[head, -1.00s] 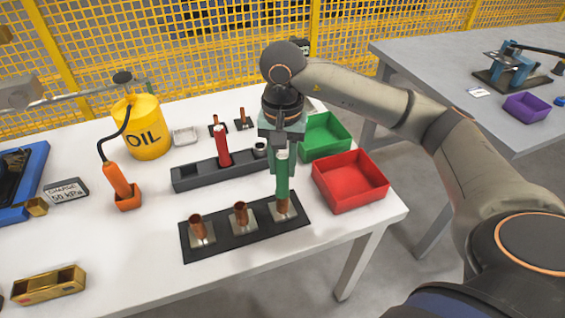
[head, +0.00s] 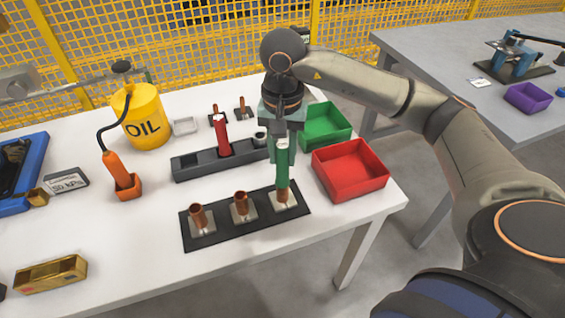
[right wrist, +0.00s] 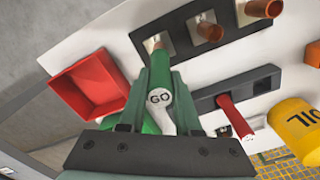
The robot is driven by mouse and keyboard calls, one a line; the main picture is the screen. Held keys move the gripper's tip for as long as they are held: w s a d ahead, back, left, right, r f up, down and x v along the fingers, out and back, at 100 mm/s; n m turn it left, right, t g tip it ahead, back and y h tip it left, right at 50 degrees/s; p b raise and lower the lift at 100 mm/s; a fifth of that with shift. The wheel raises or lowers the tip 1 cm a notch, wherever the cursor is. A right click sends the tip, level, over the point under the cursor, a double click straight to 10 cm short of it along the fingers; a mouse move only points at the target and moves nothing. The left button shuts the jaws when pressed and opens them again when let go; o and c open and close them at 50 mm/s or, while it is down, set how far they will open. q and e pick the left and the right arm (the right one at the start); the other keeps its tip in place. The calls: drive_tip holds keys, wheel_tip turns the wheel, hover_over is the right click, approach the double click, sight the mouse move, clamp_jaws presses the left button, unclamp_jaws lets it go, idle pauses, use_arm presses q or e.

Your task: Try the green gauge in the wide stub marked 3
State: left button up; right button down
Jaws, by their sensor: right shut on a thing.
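The green gauge (head: 283,170) stands roughly upright in my right gripper (head: 282,150). Its pale end reads "GO" in the right wrist view (right wrist: 158,98). My right gripper is shut on it there (right wrist: 160,82). The gauge's lower end meets the top of the rightmost copper stub (head: 283,195) on the black strip (head: 232,236). I cannot tell whether any of it is inside the stub. Two other copper stubs, a middle one (head: 240,204) and a left one (head: 198,217), stand on the same strip. No number is legible on them. My left gripper is out of view.
A dark grey rack (head: 195,172) holding a red gauge (head: 221,138) is behind the strip. A red bin (head: 350,170) stands close on the right, a green bin (head: 326,127) behind it. A yellow oil can (head: 142,118) stands at the back left.

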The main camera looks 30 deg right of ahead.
drive_tip(key=shift+r+p, duration=1.9)
drive_tip(key=shift+r, duration=1.05)
